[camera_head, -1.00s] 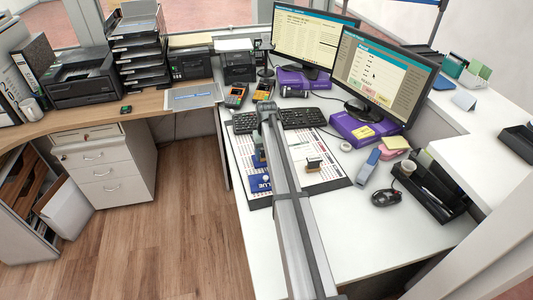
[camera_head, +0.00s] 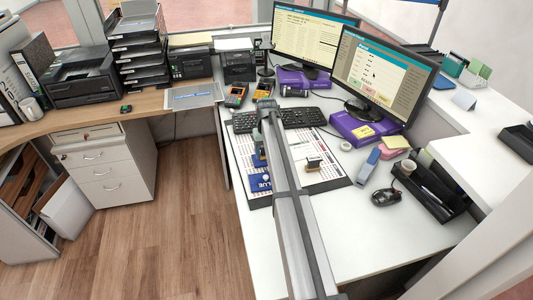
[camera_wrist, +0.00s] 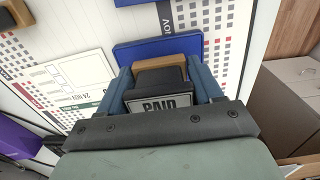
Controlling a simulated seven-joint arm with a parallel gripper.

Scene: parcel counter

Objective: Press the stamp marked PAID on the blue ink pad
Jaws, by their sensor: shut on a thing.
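My gripper (camera_wrist: 162,90) has its two blue fingers closed on the sides of a stamp with a dark top, a wooden part and a label reading PAID (camera_wrist: 160,103). In the wrist view a flat blue slab (camera_wrist: 135,52), apparently part of the blue ink pad, lies just beyond the stamp. I cannot tell whether they touch. In the head view a blue piece lettered BLUE (camera_head: 261,184) lies on the printed mat beside my arm. My arm hides most of the gripper and stamp there.
A second stamp (camera_head: 313,162) stands on the printed mat (camera_head: 332,178), right of my arm. A keyboard (camera_head: 301,118) lies behind it. A blue stapler-like object (camera_head: 367,167), a mouse (camera_head: 385,196) and a black organizer (camera_head: 430,190) are farther right. The front desk surface is clear.

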